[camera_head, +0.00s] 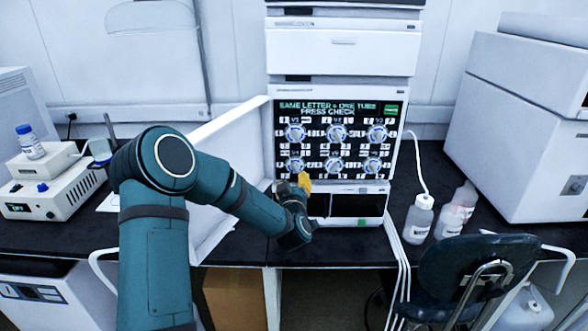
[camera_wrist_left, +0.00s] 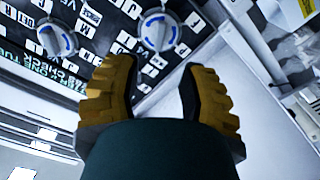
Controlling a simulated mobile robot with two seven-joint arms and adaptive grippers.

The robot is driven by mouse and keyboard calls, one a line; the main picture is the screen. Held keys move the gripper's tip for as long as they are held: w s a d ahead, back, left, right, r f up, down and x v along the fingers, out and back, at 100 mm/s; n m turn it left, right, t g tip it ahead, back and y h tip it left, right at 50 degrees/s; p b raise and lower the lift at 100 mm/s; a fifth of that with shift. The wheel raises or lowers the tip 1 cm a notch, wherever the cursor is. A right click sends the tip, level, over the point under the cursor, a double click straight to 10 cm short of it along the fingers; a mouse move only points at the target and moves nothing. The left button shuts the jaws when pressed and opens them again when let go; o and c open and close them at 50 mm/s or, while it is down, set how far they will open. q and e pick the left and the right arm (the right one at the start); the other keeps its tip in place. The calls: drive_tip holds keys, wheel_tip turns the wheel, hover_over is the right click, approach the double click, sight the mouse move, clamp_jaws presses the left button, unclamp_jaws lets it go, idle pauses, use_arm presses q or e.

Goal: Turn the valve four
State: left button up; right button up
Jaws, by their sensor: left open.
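The valve panel (camera_head: 316,147) on the stack has two rows of round white and blue knobs. Valve four (camera_head: 295,165) is the left knob of the lower row, with its label too small to read surely. My left gripper (camera_head: 304,183) is just below and right of it, its yellow fingertips near the panel's lower edge. In the left wrist view the gripper (camera_wrist_left: 157,75) is open and empty, and a knob that appears to be valve four (camera_wrist_left: 158,30) lies beyond the gap between the fingers, apart from them. My right gripper is not in view.
The screen reads "same letter = one tube, press check" with a green button (camera_head: 391,109). Other knobs sit close around, such as the one above (camera_head: 295,132). A white side panel (camera_head: 232,140) stands left of the stack. Bottles (camera_head: 418,219) and a chair (camera_head: 470,270) are at right.

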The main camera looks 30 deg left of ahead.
sight(294, 168)
use_arm(q)
drive_tip(key=x, duration=0.8)
drive_tip(key=shift+w, duration=0.15)
drive_tip(key=shift+d, duration=0.1)
clamp_jaws()
